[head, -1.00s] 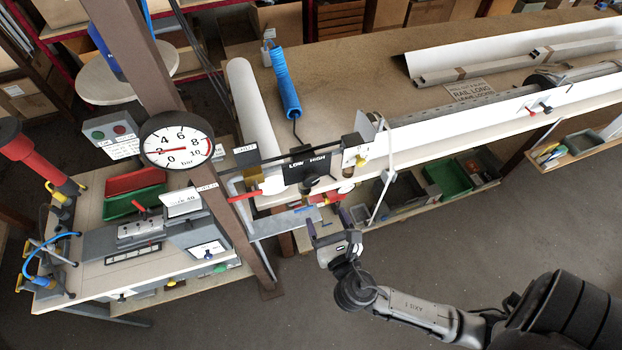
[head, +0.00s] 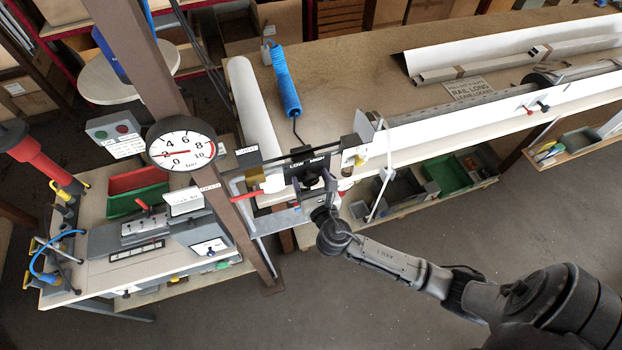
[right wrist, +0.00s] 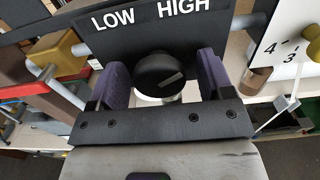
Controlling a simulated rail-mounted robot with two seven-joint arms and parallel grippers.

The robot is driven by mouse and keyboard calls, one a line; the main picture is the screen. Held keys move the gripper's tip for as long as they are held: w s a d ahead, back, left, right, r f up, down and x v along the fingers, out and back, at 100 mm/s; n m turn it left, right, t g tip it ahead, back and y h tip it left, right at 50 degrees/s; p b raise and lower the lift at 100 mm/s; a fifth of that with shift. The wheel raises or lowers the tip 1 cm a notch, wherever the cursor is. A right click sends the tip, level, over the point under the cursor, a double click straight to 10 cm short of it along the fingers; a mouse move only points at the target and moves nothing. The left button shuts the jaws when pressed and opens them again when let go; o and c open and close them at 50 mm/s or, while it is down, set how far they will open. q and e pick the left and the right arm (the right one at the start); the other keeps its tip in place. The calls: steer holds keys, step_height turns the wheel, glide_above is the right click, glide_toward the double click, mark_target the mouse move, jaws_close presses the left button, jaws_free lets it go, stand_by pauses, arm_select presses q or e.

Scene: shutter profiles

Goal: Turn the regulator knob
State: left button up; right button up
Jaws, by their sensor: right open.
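The regulator knob (right wrist: 160,75) is a round black knob with a pale pointer line. It sits under a black plate (right wrist: 150,28) lettered LOW and HIGH, and the line points up to the right, toward the HIGH side. In the right wrist view my right gripper (right wrist: 160,82) is open, with one purple-padded finger on each side of the knob. A gap shows between the knob and each finger. In the head view the right gripper (head: 314,190) is at the plate and largely covers the knob. My left gripper is not in view.
A pressure gauge (head: 181,144) on the brown post has its red needle near 2. A numbered white dial (right wrist: 285,40) is close on the right. A blue coiled hose (head: 285,82) lies behind.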

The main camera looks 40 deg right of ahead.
steer(key=c, duration=0.9)
